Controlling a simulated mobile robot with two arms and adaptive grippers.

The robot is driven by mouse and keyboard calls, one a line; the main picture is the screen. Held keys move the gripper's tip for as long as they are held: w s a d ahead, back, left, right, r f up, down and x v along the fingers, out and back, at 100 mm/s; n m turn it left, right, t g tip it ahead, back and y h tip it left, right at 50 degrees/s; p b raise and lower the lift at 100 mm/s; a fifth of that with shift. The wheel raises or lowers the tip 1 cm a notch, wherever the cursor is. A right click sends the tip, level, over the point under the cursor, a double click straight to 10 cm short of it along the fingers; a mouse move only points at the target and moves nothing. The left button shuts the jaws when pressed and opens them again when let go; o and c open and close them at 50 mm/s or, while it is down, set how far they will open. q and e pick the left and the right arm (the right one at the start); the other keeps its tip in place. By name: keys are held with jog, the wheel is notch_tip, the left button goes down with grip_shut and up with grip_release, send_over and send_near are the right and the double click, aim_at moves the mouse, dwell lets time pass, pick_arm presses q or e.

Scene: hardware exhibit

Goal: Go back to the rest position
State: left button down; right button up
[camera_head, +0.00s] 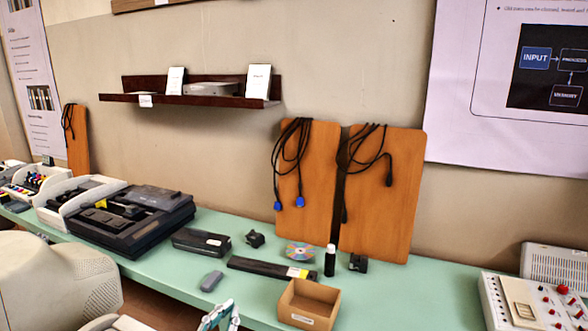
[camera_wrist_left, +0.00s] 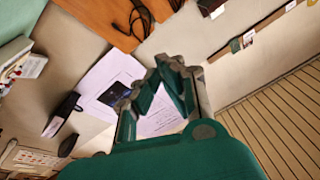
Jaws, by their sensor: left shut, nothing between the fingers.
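My left gripper (camera_head: 220,316) shows at the bottom edge of the head view, small and green, in front of the teal table (camera_head: 378,303) and left of an open cardboard box (camera_head: 308,304). The rest of it is cut off by the frame. In the left wrist view its green fingers (camera_wrist_left: 165,72) are shut with nothing held between them. Behind them are white papers (camera_wrist_left: 112,82) and a tan board with black cables, seen tilted. My right gripper is not in view.
On the table are a black bottle (camera_head: 330,261), a disc (camera_head: 300,252), a long black bar (camera_head: 270,268), a grey mouse (camera_head: 211,281) and a large black device (camera_head: 128,216). A white panel with knobs (camera_head: 535,302) stands at the right. A monitor (camera_head: 55,280) fills the lower left.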

pick_arm(q)
jog(key=s+a+f+n+g+y, duration=0.5)
jog(key=s+a+f+n+y, duration=0.3)
jog(key=a+f+y, duration=0.25)
jog(key=s+d+f+m+g+h, duration=0.1)
jog(key=s+f+g, duration=0.45)
jog(key=s, duration=0.45)
jog(key=s+d+f+g+h, duration=0.2)
jog(key=s+f+g, duration=0.35)
jog(key=s, duration=0.45)
notch_tip(320, 180, down, 27)
jog(key=b, duration=0.1)
jog(key=s+a+f+g+b, duration=0.1)
jog(key=s+a+f+g, duration=0.1)
jog(key=s+f, duration=1.5)
jog(key=shift+s+a+f+m, duration=0.15)
jog(key=shift+s+a+m, duration=0.15)
jog(key=shift+a, duration=0.35)
